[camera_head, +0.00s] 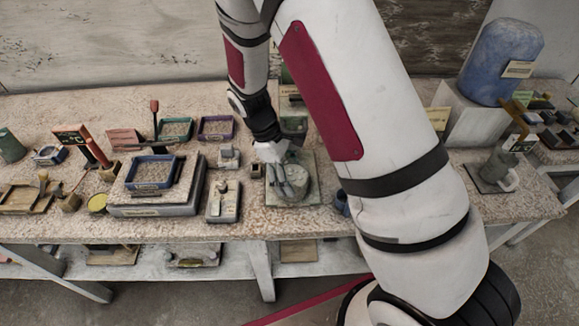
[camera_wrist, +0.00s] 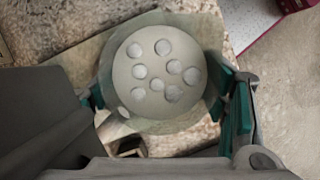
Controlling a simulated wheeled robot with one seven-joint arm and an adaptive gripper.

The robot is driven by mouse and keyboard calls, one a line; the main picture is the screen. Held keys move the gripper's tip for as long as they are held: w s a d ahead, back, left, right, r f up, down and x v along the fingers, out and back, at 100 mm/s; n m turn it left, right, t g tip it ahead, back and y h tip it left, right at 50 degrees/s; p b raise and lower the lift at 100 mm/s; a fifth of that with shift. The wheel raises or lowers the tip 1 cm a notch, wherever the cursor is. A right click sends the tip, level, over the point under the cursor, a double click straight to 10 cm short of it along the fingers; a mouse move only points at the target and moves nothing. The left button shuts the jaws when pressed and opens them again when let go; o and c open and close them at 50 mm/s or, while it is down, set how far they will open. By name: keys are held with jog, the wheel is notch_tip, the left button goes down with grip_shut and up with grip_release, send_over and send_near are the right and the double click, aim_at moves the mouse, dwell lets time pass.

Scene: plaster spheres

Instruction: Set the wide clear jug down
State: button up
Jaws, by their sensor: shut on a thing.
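The wide clear jug (camera_wrist: 120,78) shows from above in the wrist view, round and pale green, with several white spheres (camera_wrist: 163,47) in it. My gripper (camera_wrist: 165,100) is shut on it, with a teal finger pad on each side of its wall. In the head view my gripper (camera_head: 283,180) is over a pale greenish mat (camera_head: 309,167) on the workbench. The jug (camera_head: 292,192) is partly hidden by my gripper there. I cannot tell whether its base touches the mat.
A scale-like block with a blue tray (camera_head: 152,172) stands left, beside a small grey device (camera_head: 223,202). A small dark open box (camera_wrist: 127,147) is close to the jug. A grey mug (camera_head: 497,170) and a blue drum (camera_head: 503,62) are at the right.

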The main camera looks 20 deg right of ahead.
aim_at(289, 167)
jog(key=w, duration=0.1)
jog(key=w+d, duration=0.1)
jog(key=w, duration=0.1)
jog(key=shift+w+d, duration=0.1)
jog(key=shift+w, duration=0.2)
jog(key=shift+f, duration=0.75)
jog(key=o, duration=1.4)
jog(key=shift+f, duration=0.15)
